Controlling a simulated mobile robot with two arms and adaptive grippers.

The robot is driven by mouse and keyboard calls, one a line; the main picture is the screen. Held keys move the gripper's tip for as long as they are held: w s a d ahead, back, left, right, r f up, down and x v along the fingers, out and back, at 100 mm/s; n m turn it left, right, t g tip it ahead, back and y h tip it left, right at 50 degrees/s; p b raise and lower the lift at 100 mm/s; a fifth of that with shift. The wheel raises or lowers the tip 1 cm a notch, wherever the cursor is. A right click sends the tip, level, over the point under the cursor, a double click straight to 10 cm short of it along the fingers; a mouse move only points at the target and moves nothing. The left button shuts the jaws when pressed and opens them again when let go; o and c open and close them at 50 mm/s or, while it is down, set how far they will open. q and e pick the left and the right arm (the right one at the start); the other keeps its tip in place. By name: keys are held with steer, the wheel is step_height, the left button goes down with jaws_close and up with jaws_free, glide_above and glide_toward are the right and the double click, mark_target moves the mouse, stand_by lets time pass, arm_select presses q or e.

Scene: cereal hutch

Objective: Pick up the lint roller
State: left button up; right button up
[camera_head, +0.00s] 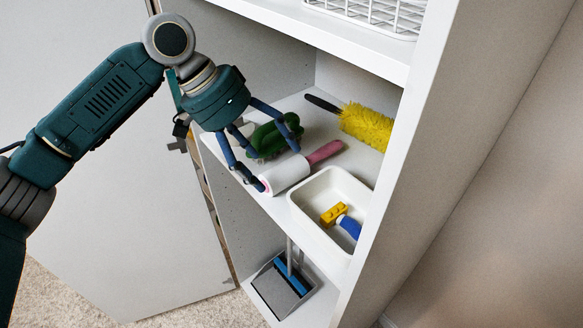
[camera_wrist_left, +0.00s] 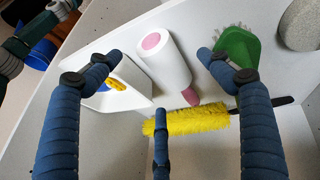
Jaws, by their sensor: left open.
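The lint roller (camera_head: 287,174) lies on the hutch shelf, a white roll with a pink handle pointing to the back right. In the left wrist view the lint roller (camera_wrist_left: 165,62) lies between the spread fingers, its pink end face towards the camera. My left gripper (camera_head: 272,168) is open just above the roller in the head view, with blue fingers on both sides of it. The left wrist view shows the gripper (camera_wrist_left: 158,70) empty; whether any finger touches the roller I cannot tell. My right gripper is not in view.
A green object (camera_head: 268,142) lies close behind the roller. A white bin (camera_head: 318,235) with a yellow block (camera_head: 334,214) and a blue item stands in front right. A yellow duster (camera_head: 366,127) lies at the back. A white wire basket (camera_head: 375,14) is on the shelf above.

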mark_target(278, 171)
arm_select(q)
steer(key=p+x, duration=0.1)
steer(key=x, duration=0.3)
steer(key=shift+d+f+p, duration=0.2)
steer(key=shift+d+p, duration=0.05)
steer(key=shift+p, duration=0.05)
steer(key=shift+d+f, duration=0.1)
steer(key=shift+f, duration=0.2)
steer(key=shift+d, duration=0.1)
steer(key=shift+c, duration=0.7)
steer(key=c, duration=0.9)
steer(key=shift+c, duration=1.4)
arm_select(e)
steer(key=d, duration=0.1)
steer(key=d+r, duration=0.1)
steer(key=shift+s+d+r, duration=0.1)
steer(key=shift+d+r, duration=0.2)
